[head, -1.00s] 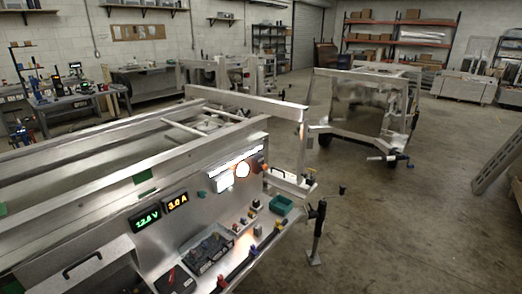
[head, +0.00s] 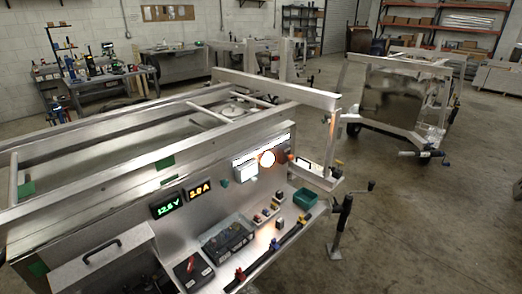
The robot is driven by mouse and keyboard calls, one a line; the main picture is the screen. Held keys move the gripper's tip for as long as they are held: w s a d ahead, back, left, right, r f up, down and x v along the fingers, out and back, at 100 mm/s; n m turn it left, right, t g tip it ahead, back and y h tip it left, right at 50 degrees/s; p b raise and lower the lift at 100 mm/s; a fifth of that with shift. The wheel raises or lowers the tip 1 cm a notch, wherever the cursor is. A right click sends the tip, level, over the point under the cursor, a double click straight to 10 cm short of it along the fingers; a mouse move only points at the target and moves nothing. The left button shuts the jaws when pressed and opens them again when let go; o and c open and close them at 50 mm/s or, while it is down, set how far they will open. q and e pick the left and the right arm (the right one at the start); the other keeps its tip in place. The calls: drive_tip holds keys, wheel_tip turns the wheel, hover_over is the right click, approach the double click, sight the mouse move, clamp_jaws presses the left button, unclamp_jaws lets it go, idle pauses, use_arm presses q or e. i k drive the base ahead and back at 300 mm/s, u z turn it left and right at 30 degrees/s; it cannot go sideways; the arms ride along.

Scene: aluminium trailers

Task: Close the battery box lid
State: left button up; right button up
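An aluminium panel with a black handle (head: 101,251) shows at the lower left of the head view, on the near side of the trailer; it looks like a lid. A dark opening shows beside and below its right edge, but the bottom of the picture cuts it off. A second, smaller aluminium box (head: 318,180) with a dark handle is at the trailer's right end. I cannot tell for certain which is the battery box, nor the exact angle of either lid. Neither gripper is in view.
The trailer's near shelf holds a black battery (head: 228,240), a green tray (head: 305,197) and several small parts. Lit displays (head: 167,207) are on the panel above. A jack stand (head: 341,222) stands at the right end. Open floor (head: 430,230) lies to the right.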

sight(73, 276)
drive_tip(key=u, duration=0.25)
drive_tip(key=k, duration=1.05)
drive_tip(key=u, duration=1.1)
drive_tip(key=i, duration=0.55)
drive_tip(key=u, duration=0.05)
